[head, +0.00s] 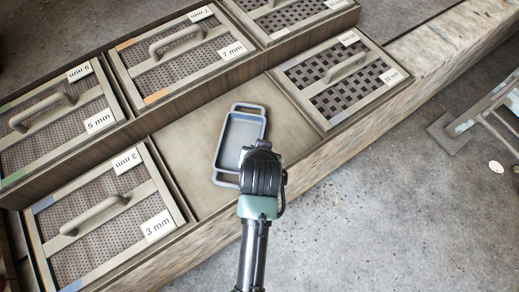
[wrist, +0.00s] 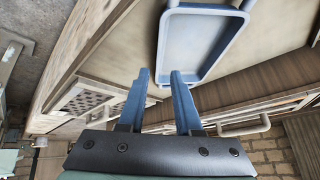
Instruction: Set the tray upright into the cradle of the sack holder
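The blue-grey tray (head: 241,133) has a loop handle at each end and lies flat on a bare panel of the bench, between the screen frames. It also shows in the wrist view (wrist: 196,42), at the upper right. My gripper (head: 256,158) is over the tray's near end in the head view and hides part of it. In the wrist view my gripper (wrist: 160,73) has two blue fingers apart with nothing between them. The right fingertip overlaps the tray's edge in the picture; I cannot tell whether they touch. No sack holder cradle is clearly recognisable.
Handled screen frames marked 3 mm (head: 105,215), 5 mm (head: 55,118) and 7 mm (head: 185,55) surround the bare panel (head: 185,165), with a coarser screen (head: 345,80) at right. A metal frame (head: 468,125), partly cut off, stands on the concrete floor (head: 400,210).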

